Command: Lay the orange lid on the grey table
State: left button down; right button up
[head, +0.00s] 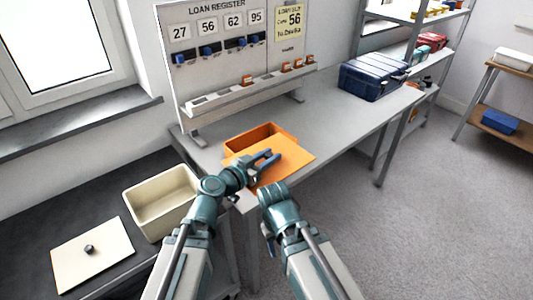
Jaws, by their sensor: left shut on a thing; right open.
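The orange lid (293,157) is a flat orange sheet just in front of and to the right of the open orange box (262,130). It hides the box's near part. My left gripper (267,160) is shut on the lid near its middle. I cannot tell whether the lid touches the grey table (340,128) or is a little above it. My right gripper (273,191) is open and empty, lower, near the table's front edge; its fingers are hard to make out.
A loan register board (221,59) with hooks and a ledge stands behind the box. A blue case (371,80) sits at the table's far right, with bare table between. On the dark bench at left are a cream bin (160,194) and a cream lid (93,262).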

pick_arm(q)
jog(key=shift+s, duration=0.25)
